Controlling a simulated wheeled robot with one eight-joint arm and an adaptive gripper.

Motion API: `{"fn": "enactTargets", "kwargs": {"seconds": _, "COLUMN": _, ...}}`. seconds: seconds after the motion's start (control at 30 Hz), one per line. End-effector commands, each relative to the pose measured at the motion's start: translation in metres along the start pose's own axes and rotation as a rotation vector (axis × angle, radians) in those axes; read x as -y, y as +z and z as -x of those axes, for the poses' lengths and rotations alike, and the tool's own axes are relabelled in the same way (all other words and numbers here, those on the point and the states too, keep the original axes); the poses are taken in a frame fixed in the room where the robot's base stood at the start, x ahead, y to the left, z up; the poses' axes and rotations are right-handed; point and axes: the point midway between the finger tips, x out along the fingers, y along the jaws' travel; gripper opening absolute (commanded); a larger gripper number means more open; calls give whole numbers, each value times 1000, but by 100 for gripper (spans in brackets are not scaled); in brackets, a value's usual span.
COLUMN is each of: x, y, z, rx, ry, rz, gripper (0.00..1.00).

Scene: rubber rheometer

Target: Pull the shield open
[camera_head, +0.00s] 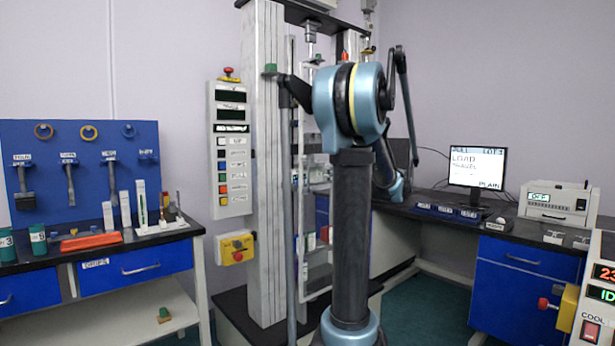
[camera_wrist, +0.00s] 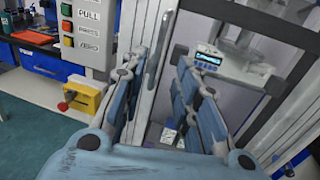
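The shield (camera_head: 301,200) is a clear panel in a pale upright frame on the front of the tall test machine. In the head view my arm covers much of it. In the wrist view a pale upright bar (camera_wrist: 157,58), which looks like the shield's edge or handle, runs between the fingers. My gripper (camera_wrist: 162,64) is open, with its blue-grey fingers apart on either side of this bar. I cannot tell whether either finger touches it. My gripper is hidden behind my arm in the head view.
A control panel (camera_head: 230,150) with buttons and a yellow switch box (camera_head: 236,248) stand left of the machine's column (camera_head: 263,270). A tool bench (camera_head: 130,245) is farther left. A monitor (camera_head: 477,168) and a white instrument (camera_head: 558,203) stand on the right bench.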

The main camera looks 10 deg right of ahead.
Motion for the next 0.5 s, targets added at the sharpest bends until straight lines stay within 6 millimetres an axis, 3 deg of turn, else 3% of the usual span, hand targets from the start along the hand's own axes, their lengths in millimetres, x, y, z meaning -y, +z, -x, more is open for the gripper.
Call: {"fn": "enactTargets", "kwargs": {"seconds": 0.5, "x": -1, "y": 0, "z": -83, "rx": -1, "ry": 3, "rz": 1, "gripper": 29}}
